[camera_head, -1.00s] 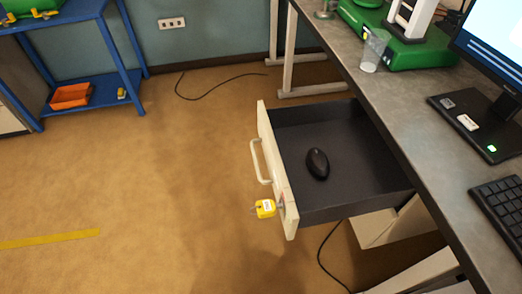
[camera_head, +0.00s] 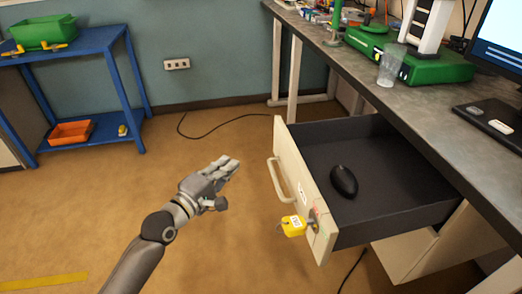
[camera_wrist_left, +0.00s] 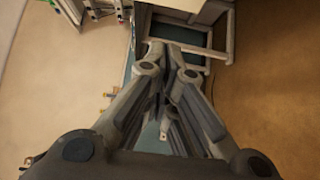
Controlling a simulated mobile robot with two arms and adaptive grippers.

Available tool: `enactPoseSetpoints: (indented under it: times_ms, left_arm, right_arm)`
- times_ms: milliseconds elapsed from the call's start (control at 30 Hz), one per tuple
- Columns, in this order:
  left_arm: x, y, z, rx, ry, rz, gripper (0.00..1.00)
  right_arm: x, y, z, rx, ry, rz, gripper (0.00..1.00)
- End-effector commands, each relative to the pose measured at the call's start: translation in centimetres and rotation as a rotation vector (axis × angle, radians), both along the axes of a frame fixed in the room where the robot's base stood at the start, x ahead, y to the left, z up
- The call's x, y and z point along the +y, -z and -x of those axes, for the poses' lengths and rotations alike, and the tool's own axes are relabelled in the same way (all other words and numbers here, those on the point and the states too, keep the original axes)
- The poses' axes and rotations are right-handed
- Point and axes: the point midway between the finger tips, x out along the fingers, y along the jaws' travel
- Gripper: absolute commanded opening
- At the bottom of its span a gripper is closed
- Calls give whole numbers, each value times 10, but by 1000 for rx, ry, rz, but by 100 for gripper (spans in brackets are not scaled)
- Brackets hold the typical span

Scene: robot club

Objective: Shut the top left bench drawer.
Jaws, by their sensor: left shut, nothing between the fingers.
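The top left bench drawer (camera_head: 302,190) stands pulled out under the workbench, its cream front facing left toward my arm. A black mouse (camera_head: 344,181) lies inside on the dark drawer floor. My left gripper (camera_head: 232,168) is shut and empty, in front of the drawer and left of its handle, with a gap between them. In the left wrist view its fingers (camera_wrist_left: 172,60) are together with nothing held. My right gripper is out of view.
The grey workbench top (camera_head: 420,108) holds a clear cup (camera_head: 390,68), a green machine (camera_head: 432,68) and a monitor. A blue shelf (camera_head: 88,95) with a green bin (camera_head: 44,33) and an orange bin (camera_head: 71,132) stands at left. The floor between is open, with a black cable by the wall.

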Motion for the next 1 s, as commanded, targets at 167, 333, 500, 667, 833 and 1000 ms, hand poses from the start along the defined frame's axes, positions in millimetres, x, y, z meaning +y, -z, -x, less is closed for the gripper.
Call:
enactPoseSetpoints:
  times_ms: [167, 333, 500, 667, 833, 1000]
  left_arm:
    - [-7, -4, -12, -3, 4, 12, 0]
    - [-21, -4, -38, -5, 3, 10, 0]
    - [-36, -3, -68, -5, 3, 7, 0]
    - [-49, -3, -92, -4, 3, 6, 0]
    - [-73, -3, -97, -2, 3, 9, 0]
    - [-82, -3, -100, -3, 2, 6, 0]
  right_arm:
    - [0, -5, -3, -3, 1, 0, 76]
    - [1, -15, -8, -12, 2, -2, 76]
    - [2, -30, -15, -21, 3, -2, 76]
    - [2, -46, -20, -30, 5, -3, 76]
    - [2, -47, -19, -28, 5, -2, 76]
    - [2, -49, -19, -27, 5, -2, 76]
